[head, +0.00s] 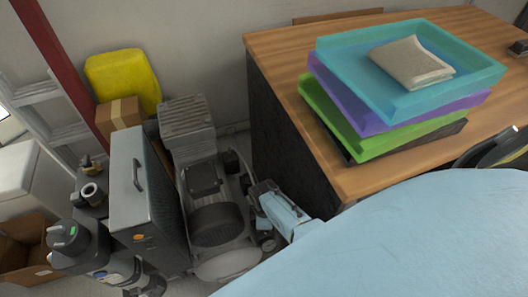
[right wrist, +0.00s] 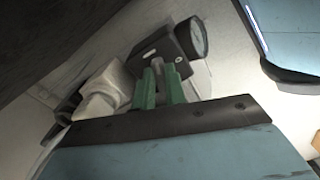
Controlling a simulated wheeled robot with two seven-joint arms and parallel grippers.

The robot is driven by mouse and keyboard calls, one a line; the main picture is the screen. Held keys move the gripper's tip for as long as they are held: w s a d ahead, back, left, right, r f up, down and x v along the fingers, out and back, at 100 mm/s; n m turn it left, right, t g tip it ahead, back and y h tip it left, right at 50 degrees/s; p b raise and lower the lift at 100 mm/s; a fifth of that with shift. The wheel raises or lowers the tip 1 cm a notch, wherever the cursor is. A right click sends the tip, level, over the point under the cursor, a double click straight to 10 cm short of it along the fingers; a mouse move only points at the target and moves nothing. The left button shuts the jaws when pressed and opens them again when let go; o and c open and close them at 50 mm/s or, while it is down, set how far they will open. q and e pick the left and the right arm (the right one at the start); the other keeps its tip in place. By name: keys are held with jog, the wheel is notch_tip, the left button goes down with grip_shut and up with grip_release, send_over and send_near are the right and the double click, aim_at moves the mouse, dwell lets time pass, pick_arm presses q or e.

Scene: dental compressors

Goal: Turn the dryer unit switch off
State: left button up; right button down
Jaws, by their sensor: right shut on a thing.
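My right gripper (head: 258,192) is low beside the compressor (head: 215,210), between it and the desk. The right wrist view shows its two green fingers (right wrist: 160,88) close together against a black box (right wrist: 168,52) with a round gauge (right wrist: 191,38). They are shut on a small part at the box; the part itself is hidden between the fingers. A tall grey cabinet (head: 142,180) with a handle stands left of the compressor. I cannot tell which part is the dryer unit's switch. My left gripper is not in view.
A wooden desk (head: 285,75) with stacked trays (head: 335,60) stands close on the right. Black filter parts (head: 75,245), a cardboard box (head: 120,113) and a yellow container (head: 125,75) crowd the left. A narrow strip of floor shows behind the compressor.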

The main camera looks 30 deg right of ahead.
jog(key=m+p, duration=0.1)
jog(key=m, duration=0.1)
jog(key=shift+s+m, duration=0.15)
jog(key=shift+m, duration=0.15)
jog(key=m, duration=0.2)
jog(key=shift+m+p, duration=0.3)
jog(key=shift+p, duration=0.05)
jog(key=m, duration=0.4)
jog(key=shift+a+m+p, duration=0.15)
jog(key=shift+m+p, duration=0.15)
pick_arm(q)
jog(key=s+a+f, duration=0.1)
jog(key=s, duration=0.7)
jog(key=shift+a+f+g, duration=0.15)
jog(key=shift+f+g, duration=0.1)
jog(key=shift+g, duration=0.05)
pick_arm(e)
jog(key=shift+m, duration=2.1)
jog(key=c, duration=1.5)
grip_release()
jog(key=shift+c, duration=0.2)
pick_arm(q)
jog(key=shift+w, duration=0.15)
pick_arm(e)
jog(key=shift+o, duration=0.5)
jog(key=shift+a, duration=0.1)
